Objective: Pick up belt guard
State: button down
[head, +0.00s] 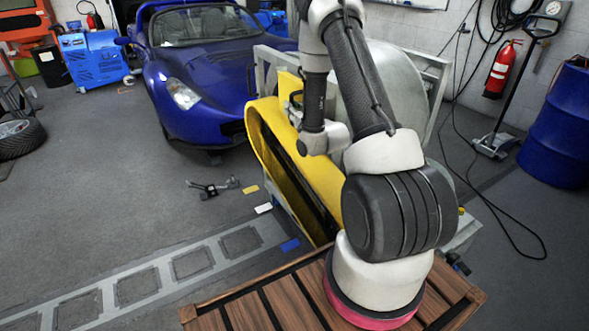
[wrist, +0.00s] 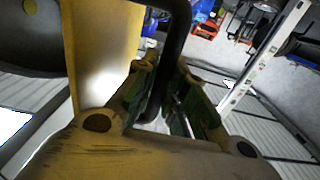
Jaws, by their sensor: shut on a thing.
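The belt guard (head: 318,176) is a long yellow shell with rounded ends and a dark open inside, leaning in front of the blue car in the head view. Part of it is hidden behind my arm. In the wrist view its yellow wall (wrist: 96,45) fills the upper left. A black bar-like handle (wrist: 178,35) runs down between the green-padded fingers of my gripper (wrist: 163,98). My gripper is shut on this handle. In the head view my wrist is close to the guard's upper part, and the fingers cannot be made out clearly.
A grey machine frame with a large metal drum (head: 403,82) stands right behind the guard. The blue car (head: 205,70) is behind to the left. A slatted wooden top (head: 255,312) lies below my arm. A blue barrel (head: 560,125) is at the right; floor at the left is largely open.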

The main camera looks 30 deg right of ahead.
jog(key=shift+r, duration=0.15)
jog(key=a+r, duration=0.8)
jog(key=a, duration=0.6)
jog(key=shift+s, duration=0.2)
dwell(0.4)
